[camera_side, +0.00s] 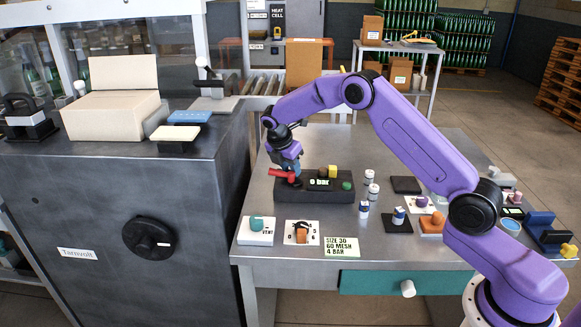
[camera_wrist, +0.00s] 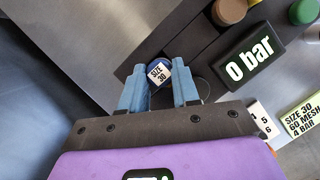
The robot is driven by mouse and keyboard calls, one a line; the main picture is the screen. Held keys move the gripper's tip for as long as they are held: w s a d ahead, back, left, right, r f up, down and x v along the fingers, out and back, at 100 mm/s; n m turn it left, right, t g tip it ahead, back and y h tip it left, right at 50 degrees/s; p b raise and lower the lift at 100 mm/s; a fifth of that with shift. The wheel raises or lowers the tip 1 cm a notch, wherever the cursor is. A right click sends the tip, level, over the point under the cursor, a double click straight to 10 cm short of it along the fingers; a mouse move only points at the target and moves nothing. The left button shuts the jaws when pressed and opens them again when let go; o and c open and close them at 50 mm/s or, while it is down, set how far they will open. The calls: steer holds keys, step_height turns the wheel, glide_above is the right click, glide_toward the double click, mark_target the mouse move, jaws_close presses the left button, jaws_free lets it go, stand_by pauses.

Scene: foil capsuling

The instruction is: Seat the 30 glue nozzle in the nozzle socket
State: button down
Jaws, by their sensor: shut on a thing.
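The 30 glue nozzle (camera_wrist: 159,71) has a blue rim and a white "SIZE 30" label on its end. In the wrist view it sits between the two blue fingertips of my gripper (camera_wrist: 160,84), which is shut on it. In the side view my gripper (camera_side: 291,166) is at the left end of the dark console (camera_side: 322,197), and the nozzle is not clearly made out there. The nozzle socket is hidden under the gripper and nozzle. I cannot tell whether the nozzle is inside it or above it.
A red part (camera_side: 281,174) is beside my gripper. Other small bottles (camera_side: 370,177) stand to the right. A note (camera_side: 342,247) reads size 30, 60 mesh, 4 bar.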

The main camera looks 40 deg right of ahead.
steer(key=shift+f, duration=0.1)
steer(key=c, duration=0.8)
jaws_free()
